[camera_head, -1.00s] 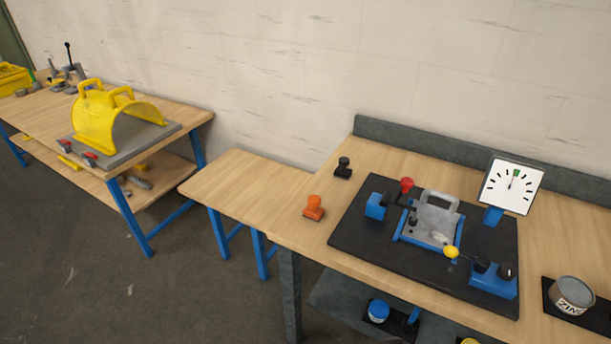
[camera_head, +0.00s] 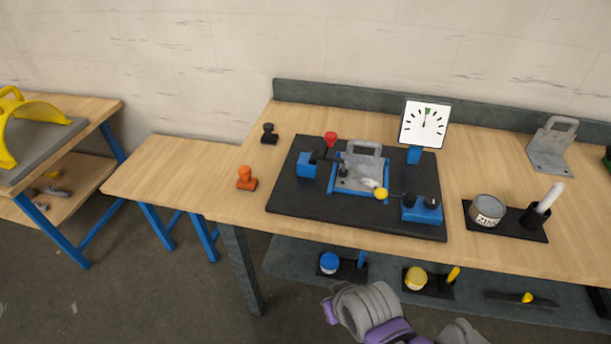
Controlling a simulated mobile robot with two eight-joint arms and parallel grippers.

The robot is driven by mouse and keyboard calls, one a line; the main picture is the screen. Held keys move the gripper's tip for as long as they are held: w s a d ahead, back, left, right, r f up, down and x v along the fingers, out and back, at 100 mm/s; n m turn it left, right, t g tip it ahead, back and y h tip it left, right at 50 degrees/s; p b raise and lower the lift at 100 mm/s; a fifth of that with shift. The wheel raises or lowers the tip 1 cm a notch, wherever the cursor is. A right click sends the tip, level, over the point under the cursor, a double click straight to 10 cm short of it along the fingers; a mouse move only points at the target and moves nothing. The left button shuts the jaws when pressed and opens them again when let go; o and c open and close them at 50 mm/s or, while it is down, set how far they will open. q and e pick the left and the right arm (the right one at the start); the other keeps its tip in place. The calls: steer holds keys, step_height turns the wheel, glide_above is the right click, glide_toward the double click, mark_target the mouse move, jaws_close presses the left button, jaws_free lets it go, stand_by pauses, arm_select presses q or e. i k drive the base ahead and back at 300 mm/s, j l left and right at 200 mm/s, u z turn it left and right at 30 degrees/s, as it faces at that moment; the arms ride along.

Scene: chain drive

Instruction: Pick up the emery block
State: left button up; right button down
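I cannot tell for sure which thing is the emery block. A small orange block with a knob-like grip (camera_head: 246,179) stands on the wooden bench, left of the black mat. A similar small black block with a grip (camera_head: 269,133) stands behind it, nearer the wall. Grey and purple parts of my own arm (camera_head: 368,312) show at the bottom edge, in front of the bench and well apart from both blocks. No gripper fingers are in view.
The black mat (camera_head: 290,197) carries a blue fixture with a grey metal plate (camera_head: 364,169) and a dial (camera_head: 424,123). A tin (camera_head: 487,211) and a grey bracket (camera_head: 552,147) are to the right. A lower side table (camera_head: 165,174) is clear.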

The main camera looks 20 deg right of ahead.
mark_target(246, 182)
steer(key=i+j, duration=0.1)
steer(key=i, duration=1)
